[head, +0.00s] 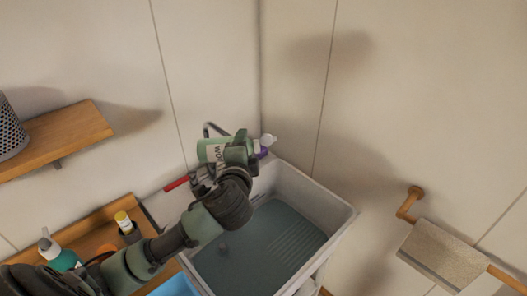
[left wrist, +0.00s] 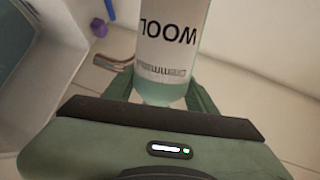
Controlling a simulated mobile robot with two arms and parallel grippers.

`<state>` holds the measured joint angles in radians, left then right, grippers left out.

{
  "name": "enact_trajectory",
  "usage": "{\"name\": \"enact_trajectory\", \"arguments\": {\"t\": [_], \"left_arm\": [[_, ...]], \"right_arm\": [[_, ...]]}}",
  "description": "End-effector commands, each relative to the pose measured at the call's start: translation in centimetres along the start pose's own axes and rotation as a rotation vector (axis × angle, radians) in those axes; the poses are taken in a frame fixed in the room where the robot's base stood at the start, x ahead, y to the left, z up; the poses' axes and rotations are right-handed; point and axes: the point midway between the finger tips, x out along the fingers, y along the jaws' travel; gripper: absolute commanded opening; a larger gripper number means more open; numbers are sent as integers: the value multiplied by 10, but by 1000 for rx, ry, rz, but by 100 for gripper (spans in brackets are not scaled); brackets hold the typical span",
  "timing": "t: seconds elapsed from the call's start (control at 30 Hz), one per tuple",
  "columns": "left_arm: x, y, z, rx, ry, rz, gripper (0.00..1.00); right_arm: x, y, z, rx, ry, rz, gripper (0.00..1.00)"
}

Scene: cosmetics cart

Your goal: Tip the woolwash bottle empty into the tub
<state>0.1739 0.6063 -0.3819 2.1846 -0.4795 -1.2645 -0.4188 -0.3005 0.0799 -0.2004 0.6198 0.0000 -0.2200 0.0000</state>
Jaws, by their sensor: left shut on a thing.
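The woolwash bottle (head: 213,150) is pale green with a white label and lies about sideways in the head view, its white cap end to the right. My left gripper (head: 238,150) is shut on it above the back left part of the tub. In the left wrist view the bottle (left wrist: 170,45) stands between the fingers (left wrist: 165,100), its WOOL lettering upside down. The tub (head: 340,212) is a white-rimmed basin with a grey-green ribbed floor. I cannot see any liquid leaving the bottle. My right gripper is not in view.
A metal tap (head: 206,127) rises behind the bottle, and a purple object (head: 262,153) is by the tub's back corner. A wooden shelf (head: 95,222) at left holds a teal pump bottle (head: 60,257) and a yellow-capped bottle (head: 123,219). A towel (head: 440,255) hangs at right.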

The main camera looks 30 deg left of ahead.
Motion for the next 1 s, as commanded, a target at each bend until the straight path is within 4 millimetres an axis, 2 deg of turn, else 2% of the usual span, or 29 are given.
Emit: {"name": "enact_trajectory", "arguments": {"t": [0.03, 0.37, 1.0], "left_arm": [[-2, -10, 0, 26, -7, -3, 13], [-2, -10, -2, 145, -30, -2, 13], [-2, -12, -4, 245, -50, -4, 13]], "right_arm": [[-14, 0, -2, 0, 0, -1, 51], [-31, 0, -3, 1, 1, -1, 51], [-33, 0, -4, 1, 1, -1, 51]]}}
